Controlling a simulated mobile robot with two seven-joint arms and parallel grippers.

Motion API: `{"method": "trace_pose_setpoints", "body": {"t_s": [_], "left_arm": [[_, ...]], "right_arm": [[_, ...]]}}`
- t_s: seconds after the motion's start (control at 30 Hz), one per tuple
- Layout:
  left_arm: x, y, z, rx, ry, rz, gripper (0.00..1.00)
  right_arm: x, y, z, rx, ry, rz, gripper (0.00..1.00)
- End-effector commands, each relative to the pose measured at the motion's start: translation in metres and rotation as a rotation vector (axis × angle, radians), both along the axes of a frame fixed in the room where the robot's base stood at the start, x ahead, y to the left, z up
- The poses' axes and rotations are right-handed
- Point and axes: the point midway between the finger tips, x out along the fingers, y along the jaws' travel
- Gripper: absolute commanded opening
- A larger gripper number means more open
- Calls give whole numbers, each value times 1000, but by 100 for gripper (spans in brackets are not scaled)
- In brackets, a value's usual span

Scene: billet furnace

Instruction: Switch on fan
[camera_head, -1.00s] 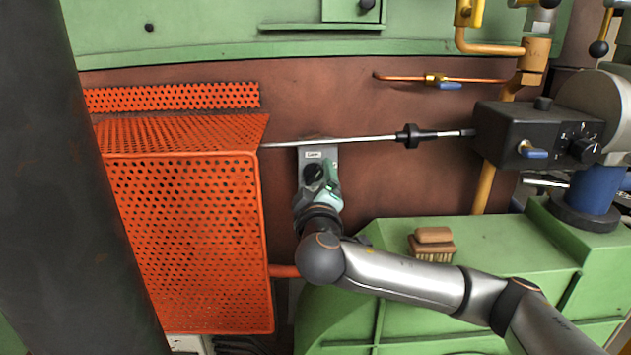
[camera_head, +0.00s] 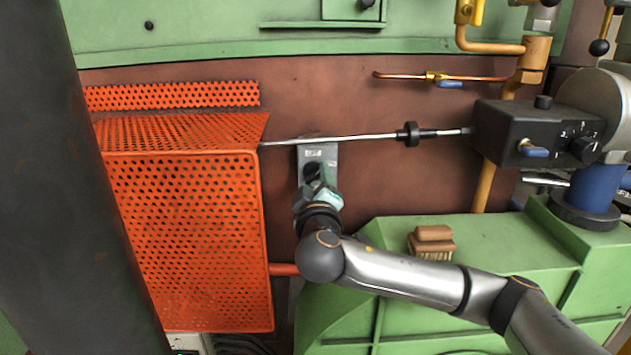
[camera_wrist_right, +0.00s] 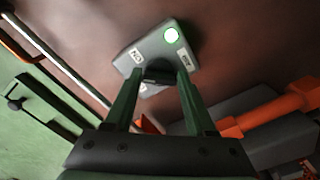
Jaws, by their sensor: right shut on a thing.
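The fan switch is a small grey box (camera_head: 318,152) on the brown wall, right of the orange mesh guard. My right gripper (camera_wrist_right: 160,76) is shut on this knob, one green finger on each side. In the head view, my right gripper (camera_head: 320,180) covers the lower part of the box. My left gripper is not in view.
The orange mesh guard (camera_head: 190,230) stands close on the left. A thin metal rod (camera_head: 345,139) runs across the box's top towards a black control box (camera_head: 530,132). A wooden brush (camera_head: 432,243) rests on the green housing (camera_head: 500,250) near my right arm.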

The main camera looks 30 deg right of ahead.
Motion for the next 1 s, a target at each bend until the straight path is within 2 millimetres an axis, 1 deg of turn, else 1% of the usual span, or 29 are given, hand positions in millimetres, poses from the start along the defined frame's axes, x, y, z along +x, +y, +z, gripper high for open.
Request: {"method": "trace_pose_setpoints", "body": {"t_s": [0.17,0.4,0.53,0.7,0.97,1.0], "left_arm": [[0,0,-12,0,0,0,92],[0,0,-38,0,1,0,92],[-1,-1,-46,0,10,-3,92],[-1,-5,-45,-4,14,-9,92],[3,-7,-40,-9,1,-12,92],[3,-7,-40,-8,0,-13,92]], "right_arm": [[0,2,-5,57,-25,3,0],[1,2,-7,248,-117,3,0],[1,3,-4,331,-159,3,0],[1,1,-2,372,-179,1,0],[1,1,-1,373,-179,0,0],[1,1,-1,373,-178,0,58]]}}
